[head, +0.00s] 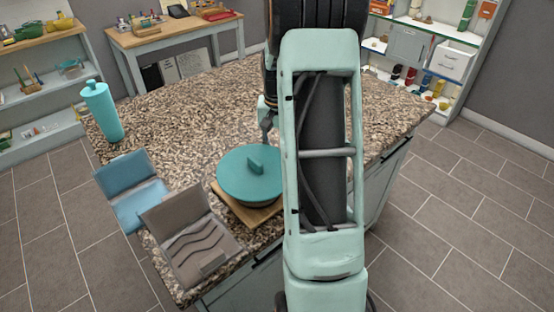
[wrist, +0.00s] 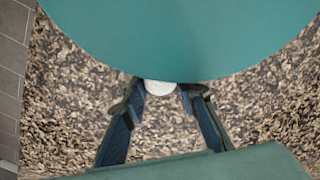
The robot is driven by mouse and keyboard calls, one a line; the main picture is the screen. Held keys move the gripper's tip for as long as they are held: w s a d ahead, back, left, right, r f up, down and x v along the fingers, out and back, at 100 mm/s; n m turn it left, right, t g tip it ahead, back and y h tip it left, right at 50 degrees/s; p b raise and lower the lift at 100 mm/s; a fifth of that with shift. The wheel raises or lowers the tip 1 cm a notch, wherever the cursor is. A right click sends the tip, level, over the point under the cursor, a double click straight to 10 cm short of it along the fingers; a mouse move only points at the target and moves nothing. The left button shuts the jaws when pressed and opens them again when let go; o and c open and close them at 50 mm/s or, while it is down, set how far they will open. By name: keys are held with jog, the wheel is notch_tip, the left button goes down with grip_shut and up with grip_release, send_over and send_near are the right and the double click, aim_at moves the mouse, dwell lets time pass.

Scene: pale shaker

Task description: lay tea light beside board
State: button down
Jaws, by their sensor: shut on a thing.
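My gripper (wrist: 160,92) is shut on a small white tea light (wrist: 160,87), held between its two fingertips. The far part of the tea light is hidden under the teal lid edge in the wrist view. In the head view my gripper (head: 267,128) is over the stone counter, just behind the teal pot; the tea light cannot be made out there. The wooden board (head: 250,213) lies on the counter, and the round teal lidded pot (head: 238,178) stands on it, covering most of it. Part of the board is hidden by my arm.
The speckled counter (head: 190,110) is clear behind and left of the pot. A teal shaker (head: 102,112) stands at its left edge. A blue folded item (head: 135,190) and a grey-brown one (head: 190,235) are at the front left. Shelves and a desk stand beyond.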

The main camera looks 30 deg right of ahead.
jog(key=c, duration=0.9)
grip_release()
jog(key=shift+r+p, duration=2.45)
jog(key=shift+r, duration=1.05)
notch_tip(320, 180, up, 6)
jog(key=p, duration=0.4)
jog(key=shift+s, duration=0.1)
